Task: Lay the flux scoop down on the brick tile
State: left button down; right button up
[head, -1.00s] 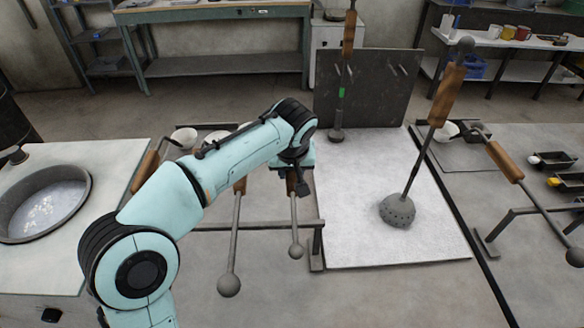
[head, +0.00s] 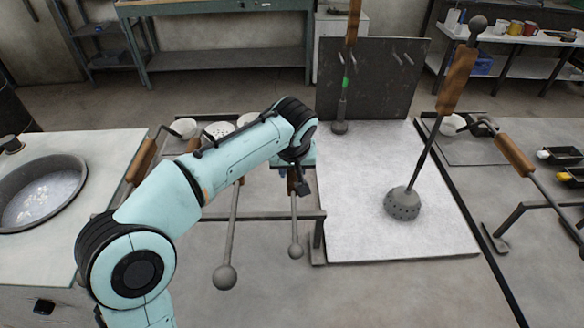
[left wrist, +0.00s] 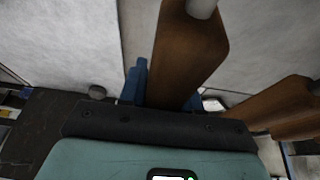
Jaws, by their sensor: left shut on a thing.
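My left gripper (head: 298,182) is shut on a wooden handle (left wrist: 190,50), seen between blue fingers in the left wrist view. A grey rod runs toward me from this handle to a ball knob (head: 296,251). My arm hides the tool's other end, so I cannot confirm that it is the flux scoop. No surface shows a clear brick pattern. The dark tile on the right (head: 455,155) and a similar one on the left, under bowl-like heads, are candidates for the brick tile; I cannot tell which. My right gripper is out of view.
A bar rack (head: 317,240) crosses beside the pale board (head: 350,235). A perforated dome-headed tool (head: 403,203) stands tall over that board, before a dark upright panel (head: 385,75). Another ball-ended tool (head: 224,278) is on the left. A round pot (head: 85,170) sits at far left.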

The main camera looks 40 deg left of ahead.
pick_arm(q)
jog(key=shift+f, duration=0.2)
dwell(0.4)
jog(key=c, duration=0.7)
grip_release()
jog(key=shift+f, duration=0.1)
